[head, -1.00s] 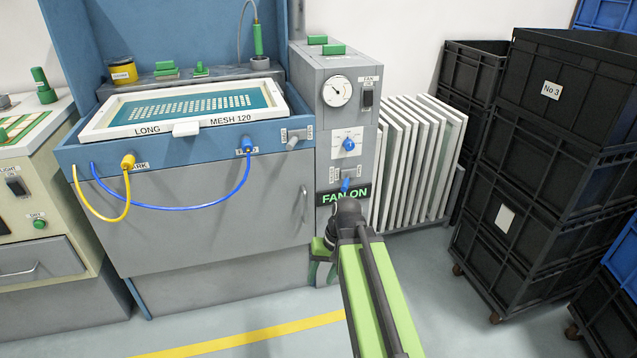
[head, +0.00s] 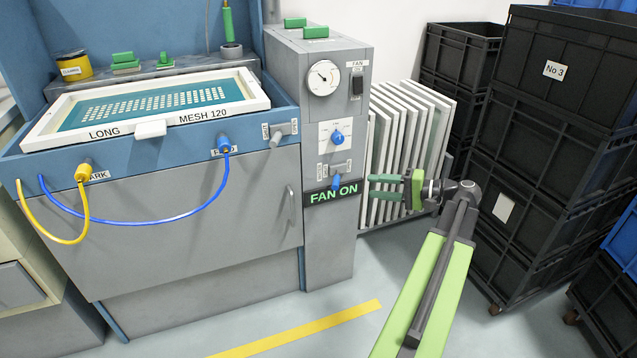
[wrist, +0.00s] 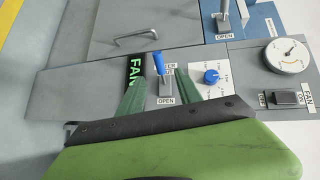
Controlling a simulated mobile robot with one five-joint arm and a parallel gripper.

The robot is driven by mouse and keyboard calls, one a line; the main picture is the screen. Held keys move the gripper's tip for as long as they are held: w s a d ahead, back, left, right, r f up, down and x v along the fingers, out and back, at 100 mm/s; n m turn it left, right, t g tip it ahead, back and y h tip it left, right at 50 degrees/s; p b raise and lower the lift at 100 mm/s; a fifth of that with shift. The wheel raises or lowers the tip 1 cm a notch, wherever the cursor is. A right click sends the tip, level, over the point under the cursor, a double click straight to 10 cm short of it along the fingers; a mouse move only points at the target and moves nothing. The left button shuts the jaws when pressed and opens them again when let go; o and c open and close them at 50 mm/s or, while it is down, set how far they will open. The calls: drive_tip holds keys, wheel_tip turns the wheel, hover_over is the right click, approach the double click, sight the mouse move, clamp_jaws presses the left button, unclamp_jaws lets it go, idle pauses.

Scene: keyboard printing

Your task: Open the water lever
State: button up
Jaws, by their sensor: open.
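The water lever (head: 337,181) has a blue tip and sits on the grey control column, just above the FAN ON sign, hanging downward in the head view. In the wrist view the blue-tipped lever (wrist: 158,64) stands beside a plate whose OPEN label (wrist: 166,101) is readable; a second label is partly covered. My gripper (head: 370,187) is open, to the right of the lever and apart from it in the head view. In the wrist view its green fingers (wrist: 158,78) lie on either side of the lever in the picture. Nothing is held.
A blue knob (head: 337,138), a gauge (head: 323,77) and a fan switch (head: 357,83) are above the lever. A grey lever (head: 283,135) is on the washing unit at left. White frames (head: 408,130) and stacked black crates (head: 540,130) stand at right.

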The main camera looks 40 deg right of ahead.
sight(336, 180)
drive_tip(key=b+x, duration=0.1)
drive_tip(key=x, duration=0.4)
drive_tip(key=b+x, duration=0.1)
drive_tip(key=x, duration=0.5)
drive_tip(key=b+x, duration=0.1)
drive_tip(key=x, duration=0.4)
drive_tip(key=shift+w+d+f, duration=0.1)
drive_tip(key=shift+w+d, duration=0.05)
drive_tip(key=shift+w, duration=0.35)
clamp_jaws()
